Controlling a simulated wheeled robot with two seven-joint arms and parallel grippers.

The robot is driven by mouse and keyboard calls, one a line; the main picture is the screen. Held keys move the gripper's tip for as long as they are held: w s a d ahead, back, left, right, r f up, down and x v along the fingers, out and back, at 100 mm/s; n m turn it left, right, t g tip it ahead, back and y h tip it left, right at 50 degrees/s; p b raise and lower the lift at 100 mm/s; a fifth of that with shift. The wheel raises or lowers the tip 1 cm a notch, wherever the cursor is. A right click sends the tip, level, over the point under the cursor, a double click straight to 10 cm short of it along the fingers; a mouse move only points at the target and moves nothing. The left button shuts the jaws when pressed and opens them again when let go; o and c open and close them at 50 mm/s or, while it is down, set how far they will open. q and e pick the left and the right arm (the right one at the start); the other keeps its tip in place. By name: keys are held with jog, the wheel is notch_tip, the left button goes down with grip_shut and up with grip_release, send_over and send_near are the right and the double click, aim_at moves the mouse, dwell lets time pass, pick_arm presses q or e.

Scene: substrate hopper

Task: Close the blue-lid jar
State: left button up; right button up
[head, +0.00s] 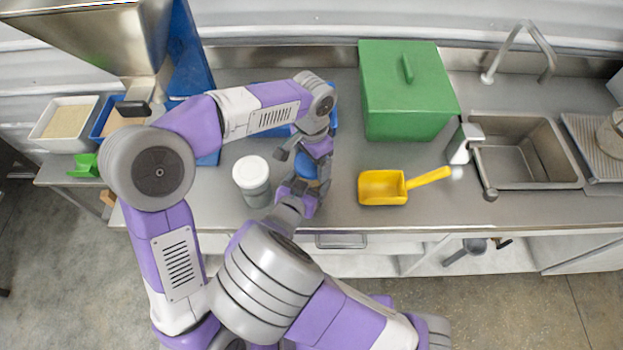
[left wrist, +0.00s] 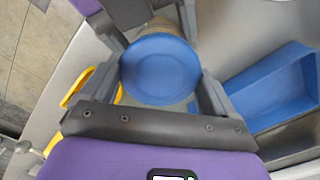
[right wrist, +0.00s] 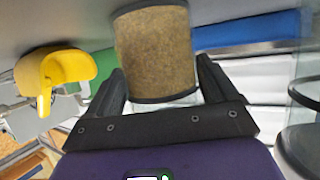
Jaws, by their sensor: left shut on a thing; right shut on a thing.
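The blue lid (left wrist: 160,68) faces the camera in the left wrist view, and part of the jar's body (left wrist: 173,27) shows behind it. My left gripper (head: 309,152) is shut on the blue lid, one finger on each side. In the right wrist view the clear jar (right wrist: 154,52) with brown contents sits between my right gripper's fingers (right wrist: 160,88). My right gripper is shut on the jar's body. In the head view only part of the blue lid (head: 306,166) shows between the two grippers. I cannot tell whether the lid is seated on the rim.
A white-lidded jar (head: 251,172) stands just left of the grippers. A yellow scoop (head: 383,188) lies to the right. A green box (head: 402,95) and a blue tray (left wrist: 272,88) are behind. A sink (head: 525,155) is at right. Counter between scoop and sink is mostly clear.

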pick_arm(q)
jog(key=m, duration=0.4)
jog(key=o, duration=0.9)
jog(key=shift+r, duration=2.25)
